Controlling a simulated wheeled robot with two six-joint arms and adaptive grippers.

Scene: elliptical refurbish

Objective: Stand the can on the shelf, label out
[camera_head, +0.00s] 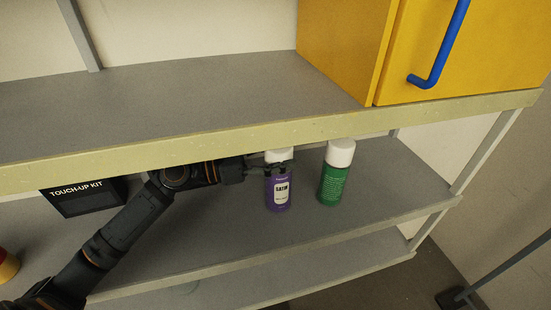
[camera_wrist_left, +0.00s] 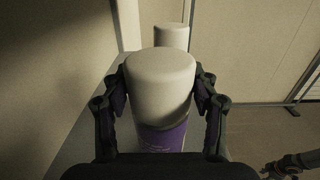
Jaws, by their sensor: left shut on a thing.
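A purple can (camera_head: 278,194) with a white cap is upright at the middle shelf (camera_head: 220,226), its white label patch facing the head camera. It looks to be at shelf level, but I cannot tell if its base touches. My left gripper (camera_head: 279,168) reaches in from the left and is shut around its upper part. In the left wrist view the white cap (camera_wrist_left: 160,82) is between the two fingers. A green can (camera_head: 332,185) with a white cap stands just right of it, apart, small print facing out. My right gripper (camera_wrist_left: 275,170) seems to show, small and dark, at the lower right.
The upper shelf's edge (camera_head: 230,143) runs just above the cans and my gripper. A black touch-up kit box (camera_head: 84,196) sits left on the middle shelf. A yellow cabinet (camera_head: 455,55) with a blue handle stands above. Shelf right of the green can is clear.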

